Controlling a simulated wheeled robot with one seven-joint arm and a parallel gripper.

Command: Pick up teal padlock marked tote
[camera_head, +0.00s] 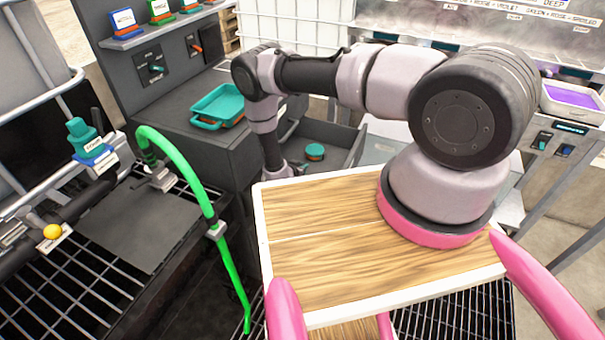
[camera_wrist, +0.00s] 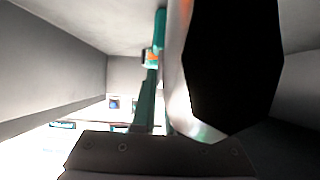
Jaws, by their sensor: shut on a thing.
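My gripper (camera_head: 285,172) reaches low into the open grey drawer, its fingers partly hidden by the drawer's walls. In the wrist view, a narrow teal thing with a small orange patch (camera_wrist: 150,58) stands beyond the dark gripper body, and a large black and silver shape covers the right side. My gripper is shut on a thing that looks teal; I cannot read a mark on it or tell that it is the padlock. A small round teal thing (camera_head: 315,152) lies in the drawer, right of my gripper. A teal labelled piece (camera_head: 83,135) sits on a blue one at the left rail.
The open drawer (camera_head: 345,150) has raised walls around my gripper. A teal tray (camera_head: 218,105) sits on the dark cabinet top. A green hose (camera_head: 190,180) arches at the left.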

